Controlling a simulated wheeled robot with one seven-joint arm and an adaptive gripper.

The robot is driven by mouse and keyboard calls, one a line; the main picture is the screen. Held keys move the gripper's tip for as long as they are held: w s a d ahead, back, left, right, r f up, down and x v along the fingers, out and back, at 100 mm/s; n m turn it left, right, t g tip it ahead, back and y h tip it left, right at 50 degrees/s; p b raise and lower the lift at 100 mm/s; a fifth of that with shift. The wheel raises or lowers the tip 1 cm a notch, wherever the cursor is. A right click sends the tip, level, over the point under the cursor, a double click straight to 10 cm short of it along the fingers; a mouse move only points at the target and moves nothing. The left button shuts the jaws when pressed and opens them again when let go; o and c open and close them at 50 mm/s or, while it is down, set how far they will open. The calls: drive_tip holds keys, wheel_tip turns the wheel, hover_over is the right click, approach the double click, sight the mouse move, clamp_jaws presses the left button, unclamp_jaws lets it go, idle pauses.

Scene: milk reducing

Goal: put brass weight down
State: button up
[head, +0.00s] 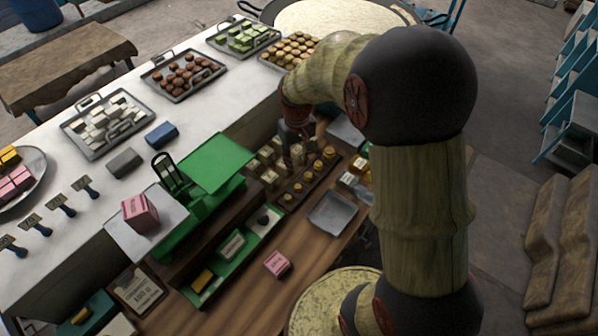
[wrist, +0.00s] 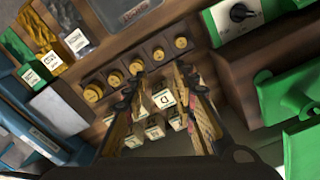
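Several brass weights stand in a row in a dark wooden rack (head: 281,208), graded in size. In the head view one brass weight (head: 318,165) sits near the rack's far end; in the wrist view another brass weight (wrist: 115,78) sits in its slot. My gripper (head: 293,150) points down beside the rack, over several small labelled cartons (head: 268,176). In the wrist view my gripper's fingers (wrist: 157,85) are spread, with no brass weight visible between them. The cartons show below and between the fingers.
A green balance scale (head: 205,190) stands left of the rack, with a pink block (head: 140,213) on its near pan. A grey metal tray (head: 332,212) lies right of the rack. Another pink block (head: 277,264) lies on the wooden counter, which has free room around it.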

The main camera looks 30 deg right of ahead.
drive_tip(key=s+a+r+t, duration=0.1)
drive_tip(key=s+a+r, duration=0.2)
drive_tip(key=r, duration=0.4)
drive_tip(key=s+a+r+t, duration=0.1)
drive_tip(key=s+a+r, duration=0.1)
drive_tip(key=s+r, duration=0.35)
drive_tip(key=s+a+r+n+t, duration=0.1)
drive_tip(key=s+a+r+t, duration=0.2)
drive_tip(key=s+r, duration=0.5)
drive_tip(key=s+a, duration=0.1)
drive_tip(key=s, duration=0.2)
drive_tip(key=shift+a, duration=0.35)
